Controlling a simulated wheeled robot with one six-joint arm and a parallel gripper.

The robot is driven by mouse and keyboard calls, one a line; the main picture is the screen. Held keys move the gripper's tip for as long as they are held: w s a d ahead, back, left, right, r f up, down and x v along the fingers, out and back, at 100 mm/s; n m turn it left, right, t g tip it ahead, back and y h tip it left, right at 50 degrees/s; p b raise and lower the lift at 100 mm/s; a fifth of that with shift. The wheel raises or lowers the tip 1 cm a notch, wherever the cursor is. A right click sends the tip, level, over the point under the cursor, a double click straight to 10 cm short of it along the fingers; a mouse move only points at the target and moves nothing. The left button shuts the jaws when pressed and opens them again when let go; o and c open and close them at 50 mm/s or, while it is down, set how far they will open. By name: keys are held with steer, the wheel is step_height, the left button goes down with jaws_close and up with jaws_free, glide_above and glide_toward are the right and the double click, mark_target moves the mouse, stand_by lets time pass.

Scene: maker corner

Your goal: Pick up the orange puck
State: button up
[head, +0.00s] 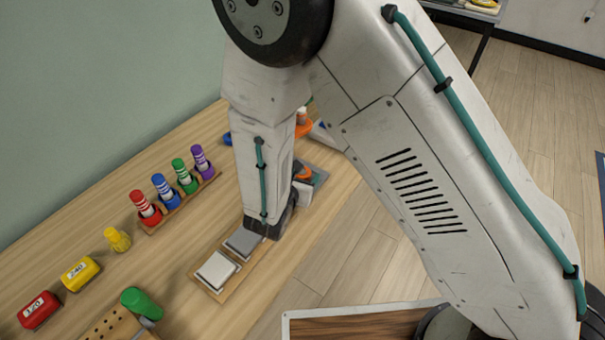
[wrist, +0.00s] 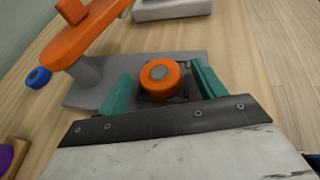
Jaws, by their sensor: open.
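The orange puck (wrist: 160,76), a short round disc with a grey centre, shows in the wrist view between the two teal fingers of my gripper (wrist: 162,72). The fingers are open, one on each side of it, with a visible gap on at least the right side. I cannot tell how high the fingers are against the puck. The puck is at a grey base plate (wrist: 82,97); what lies directly under it is hidden. In the head view my arm hides most of this area, and only a bit of orange (head: 304,172) shows beside my wrist.
An orange arm (wrist: 92,40) on a grey post rises left of the puck, close to my left finger. A blue puck (wrist: 38,77) lies farther left. On the table (head: 200,130) stand striped markers in a rack (head: 180,205) and two grey pads (head: 217,270).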

steer(key=c, duration=1.1)
steer(key=shift+c, duration=0.2)
steer(key=shift+r, duration=0.1)
